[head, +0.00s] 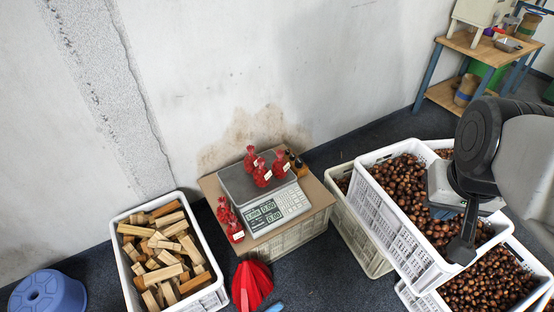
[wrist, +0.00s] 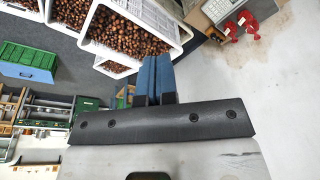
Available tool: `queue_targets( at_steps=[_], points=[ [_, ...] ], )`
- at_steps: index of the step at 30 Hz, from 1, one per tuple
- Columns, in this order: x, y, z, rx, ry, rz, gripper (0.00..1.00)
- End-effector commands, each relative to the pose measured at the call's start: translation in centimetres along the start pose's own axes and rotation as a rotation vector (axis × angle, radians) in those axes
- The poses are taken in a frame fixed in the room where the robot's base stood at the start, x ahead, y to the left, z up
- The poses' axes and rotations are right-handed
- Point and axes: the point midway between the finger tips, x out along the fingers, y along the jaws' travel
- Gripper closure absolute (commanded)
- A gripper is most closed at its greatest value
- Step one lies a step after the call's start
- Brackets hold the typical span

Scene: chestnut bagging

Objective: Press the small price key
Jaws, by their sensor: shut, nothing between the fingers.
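The scale (head: 265,190) stands on a board-topped crate in the middle of the head view. Its keypad (head: 291,202) is on the front right, beside a display (head: 264,214). The single keys, the small price key among them, are too small to tell apart. Part of the scale (wrist: 221,9) shows at the top right of the wrist view. My gripper (head: 444,212) is over the chestnut crates, well to the right of the scale. In the wrist view its blue fingers (wrist: 156,62) are together, shut and empty.
Red bags (head: 262,174) stand on the scale's pan; others (head: 232,228) stand at its left. Small brown bottles (head: 293,162) are behind the keypad. Chestnut crates (head: 388,225) are at right, a wood-block crate (head: 215,270) at left. A red net pile (head: 250,286) lies in front.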

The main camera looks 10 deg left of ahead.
Motion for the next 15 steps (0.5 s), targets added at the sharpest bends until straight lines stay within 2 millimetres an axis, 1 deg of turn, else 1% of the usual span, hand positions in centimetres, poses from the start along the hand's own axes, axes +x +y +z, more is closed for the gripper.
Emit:
queue_targets(
  at_steps=[9,15],
  points=[
    [0.0,0.0,-0.1,-0.001,-0.001,0.002,1.0],
    [0.2,0.1,-1.1,-0.01,-0.009,0.016,1.0]
  ],
)
